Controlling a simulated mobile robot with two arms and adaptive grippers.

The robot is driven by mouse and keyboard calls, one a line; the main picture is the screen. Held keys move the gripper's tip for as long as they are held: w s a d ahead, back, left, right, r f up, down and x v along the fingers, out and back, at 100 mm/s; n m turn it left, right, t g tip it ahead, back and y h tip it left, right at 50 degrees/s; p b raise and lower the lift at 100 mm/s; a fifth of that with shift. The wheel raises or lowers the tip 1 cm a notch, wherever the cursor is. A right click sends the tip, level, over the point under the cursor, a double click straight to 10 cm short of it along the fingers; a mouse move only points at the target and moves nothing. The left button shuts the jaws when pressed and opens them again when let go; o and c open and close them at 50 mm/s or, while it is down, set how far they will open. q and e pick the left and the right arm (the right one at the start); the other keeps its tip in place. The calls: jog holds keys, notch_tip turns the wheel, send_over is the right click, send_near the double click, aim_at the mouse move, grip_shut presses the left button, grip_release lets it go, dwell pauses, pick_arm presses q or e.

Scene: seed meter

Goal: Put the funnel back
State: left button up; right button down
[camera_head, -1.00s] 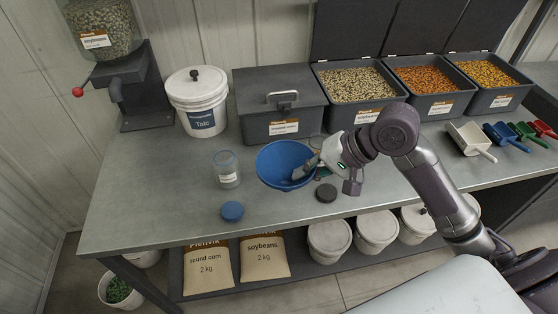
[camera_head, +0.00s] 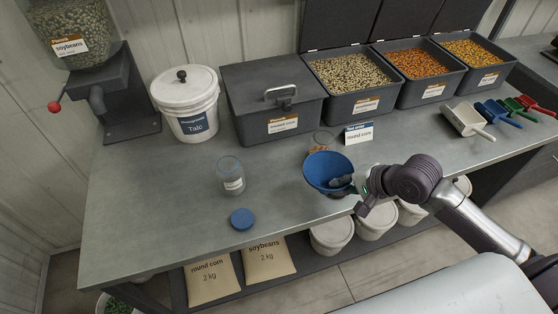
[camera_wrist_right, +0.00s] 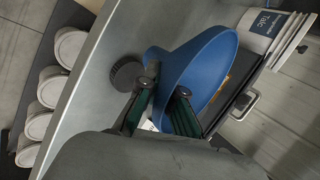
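The blue funnel (camera_head: 322,168) is at my right gripper (camera_head: 345,184), near the front edge of the table, wide mouth up. In the right wrist view the funnel (camera_wrist_right: 205,68) is tilted in the picture, and its blue wall shows between the two fingers of my right gripper (camera_wrist_right: 164,92). The fingers appear closed on it. Whether the funnel touches the table is hidden. My left gripper is not in view.
An empty glass jar (camera_head: 231,177) and a blue lid (camera_head: 242,218) stand left of the funnel. Another glass jar (camera_head: 322,139) and a label card (camera_head: 359,134) are behind it. A dark lid (camera_wrist_right: 127,73) lies close by.

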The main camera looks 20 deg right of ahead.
jog(key=shift+w+d+f, duration=0.1)
jog(key=shift+d+f, duration=0.1)
jog(key=shift+f, duration=0.1)
jog(key=w+a+p, duration=0.1)
jog(key=w+a, duration=0.2)
jog(key=w, duration=0.2)
jog(key=w+a+p, duration=0.1)
jog(key=w+a, duration=0.2)
jog(key=w, duration=0.2)
jog(key=w+a+p, duration=0.2)
jog(key=w, duration=0.3)
jog(key=shift+w+a, duration=0.2)
jog(key=shift+a, duration=0.2)
jog(key=shift+w+a+f, duration=0.1)
jog(key=shift+f, duration=0.15)
notch_tip(320, 180, down, 3)
jog(key=shift+p, duration=0.45)
jog(key=shift+f, duration=0.15)
jog(key=c, duration=1.3)
grip_release()
